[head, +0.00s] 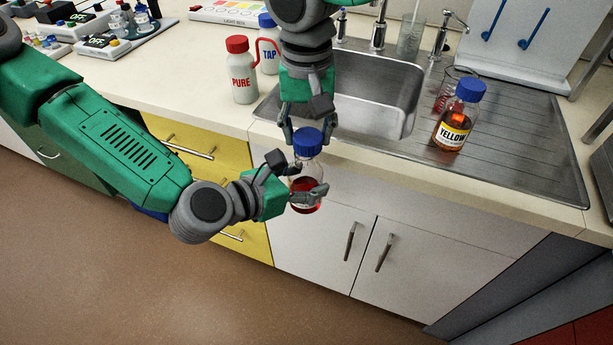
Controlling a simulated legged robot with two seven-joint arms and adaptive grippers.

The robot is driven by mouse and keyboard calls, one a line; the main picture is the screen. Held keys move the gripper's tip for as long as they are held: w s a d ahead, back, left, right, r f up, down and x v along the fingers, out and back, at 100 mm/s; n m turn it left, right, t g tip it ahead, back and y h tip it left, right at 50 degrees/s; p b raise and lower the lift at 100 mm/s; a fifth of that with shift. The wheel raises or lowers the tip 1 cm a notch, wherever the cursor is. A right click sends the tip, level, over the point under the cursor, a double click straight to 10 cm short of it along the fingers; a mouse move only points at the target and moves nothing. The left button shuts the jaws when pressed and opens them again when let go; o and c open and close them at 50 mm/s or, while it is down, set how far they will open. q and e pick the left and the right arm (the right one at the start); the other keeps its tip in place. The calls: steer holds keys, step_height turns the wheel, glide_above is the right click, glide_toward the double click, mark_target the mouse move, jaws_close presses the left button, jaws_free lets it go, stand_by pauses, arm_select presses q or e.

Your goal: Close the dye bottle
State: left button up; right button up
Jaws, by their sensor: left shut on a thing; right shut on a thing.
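A clear bottle of red dye (304,190) is held in the air in front of the counter's front edge. My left gripper (308,196) is shut around the bottle's body and partly hides its label. A blue cap (308,141) is at the top of the bottle. My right gripper (309,133) comes down from above and is shut on the cap. The cap is in line with the neck; I cannot tell whether it is fully seated. The bottle looks nearly upright.
A steel sink (375,100) lies behind the grippers. A YELLOW bottle with a blue cap (455,118) stands on the drainboard (510,150) at right. PURE (242,75) and TAP (268,50) bottles stand left of the sink. Below are white cupboards (330,235) and yellow drawers (215,165).

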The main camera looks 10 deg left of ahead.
mark_target(305, 179)
steer(key=shift+a, duration=0.65)
steer(key=shift+d, duration=0.15)
steer(key=shift+d, duration=0.15)
steer(key=shift+d+f, duration=0.15)
steer(key=shift+f, duration=0.65)
steer(key=shift+a+f, duration=0.1)
steer(key=shift+a, duration=0.3)
steer(key=shift+d, duration=0.3)
steer(key=shift+a+f, duration=0.2)
steer(key=shift+f, duration=0.35)
